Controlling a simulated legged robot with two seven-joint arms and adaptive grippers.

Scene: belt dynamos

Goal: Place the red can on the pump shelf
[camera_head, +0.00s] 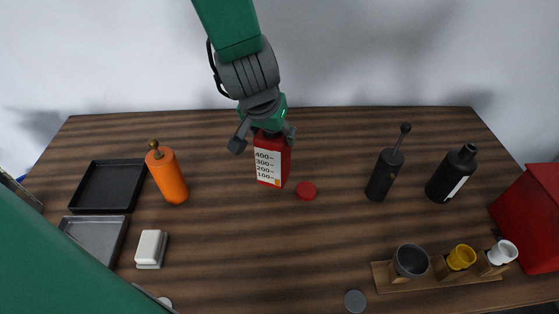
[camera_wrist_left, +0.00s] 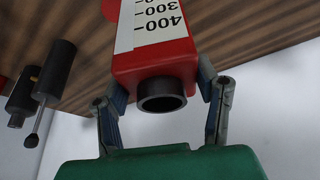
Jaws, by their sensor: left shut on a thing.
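The red can (camera_head: 270,160) has a white label with a printed scale, and it stands near the middle of the wooden table. My left gripper (camera_head: 262,139) comes down from above and is shut on its top end. In the left wrist view, the fingers of my left gripper (camera_wrist_left: 160,98) sit on both sides of the red can (camera_wrist_left: 155,62), beside its dark open neck. Whether the can's base touches the table is hard to tell. No shelf that I can clearly name as the pump shelf shows. My right gripper is not in view.
An orange grinder (camera_head: 168,178) and dark trays (camera_head: 108,162) are at left. Two black bottles (camera_head: 384,175) (camera_head: 447,180) are at right, with a cup rack (camera_head: 425,284) in front and a red box (camera_head: 530,215) at the edge.

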